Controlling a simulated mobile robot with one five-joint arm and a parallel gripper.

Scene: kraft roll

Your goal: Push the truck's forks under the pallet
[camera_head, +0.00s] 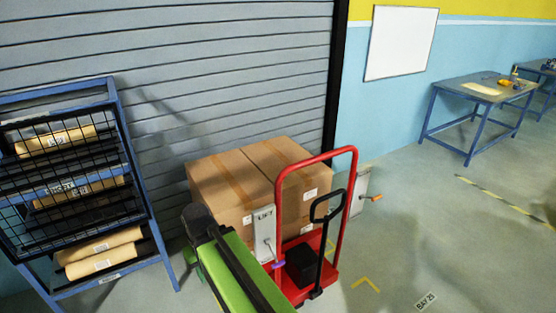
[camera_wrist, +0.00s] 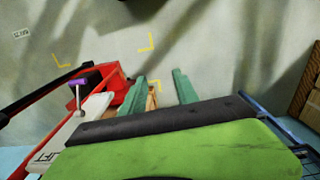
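The red truck (camera_head: 318,272) stands in front of two cardboard boxes (camera_head: 235,187), with a tall red frame and a black handle (camera_head: 329,207). A white LIFT panel (camera_head: 264,228) with a purple-tipped lever is on its left side. The red truck body (camera_wrist: 120,82) and LIFT panel (camera_wrist: 88,112) also show at left in the wrist view. The pallet and forks are not clearly visible; truck and boxes hide that area. My gripper (camera_wrist: 160,85) has two green fingers spread apart, beside the truck, with a small tan piece partly visible between or behind them.
A blue rack (camera_head: 118,150) with paper rolls stands at left before a grey shutter (camera_head: 230,60). A second panel with an orange-tipped lever (camera_head: 375,197) is right of the truck. Yellow corner marks (camera_head: 366,283) lie on the floor. Open floor extends right towards a workbench (camera_head: 480,90).

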